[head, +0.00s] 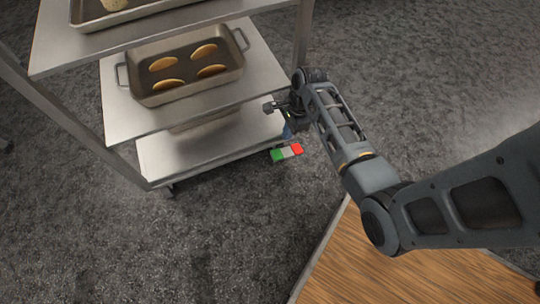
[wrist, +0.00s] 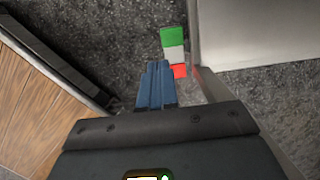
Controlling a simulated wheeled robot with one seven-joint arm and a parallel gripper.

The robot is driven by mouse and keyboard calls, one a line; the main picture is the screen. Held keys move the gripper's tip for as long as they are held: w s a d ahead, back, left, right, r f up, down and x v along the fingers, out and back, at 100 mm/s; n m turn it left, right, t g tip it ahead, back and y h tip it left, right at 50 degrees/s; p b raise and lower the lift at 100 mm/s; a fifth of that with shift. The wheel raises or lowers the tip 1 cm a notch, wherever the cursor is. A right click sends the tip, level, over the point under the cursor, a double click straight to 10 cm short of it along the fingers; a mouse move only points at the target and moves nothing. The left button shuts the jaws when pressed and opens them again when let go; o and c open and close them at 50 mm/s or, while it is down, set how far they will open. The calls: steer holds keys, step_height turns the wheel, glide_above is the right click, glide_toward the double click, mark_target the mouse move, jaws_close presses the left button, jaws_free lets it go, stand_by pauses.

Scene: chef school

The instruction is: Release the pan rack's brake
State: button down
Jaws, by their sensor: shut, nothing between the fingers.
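The pan rack (head: 125,125) is a metal frame with several shelves at the upper left of the head view. Its brake pedal (head: 287,152), banded green, white and red, sticks out at the foot of the rack's right side. In the wrist view the pedal (wrist: 173,45) has its green end farther up and its red end close to my fingertips. My gripper (wrist: 157,68) has blue fingers pressed together and empty, just left of the red end in that view. In the head view my gripper (head: 288,132) is mostly hidden by my wrist. I cannot tell whether it touches the pedal.
A deep pan (head: 187,72) with several pastries sits on the middle shelf, and another tray (head: 120,16) on the top shelf. A wooden surface (head: 400,275) lies at the lower right. Grey carpet (head: 235,225) around the rack's front is clear.

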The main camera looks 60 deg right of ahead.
mark_target(276, 160)
stand_by(0.3)
steer(key=b+x, duration=0.8)
steer(key=x, duration=0.6)
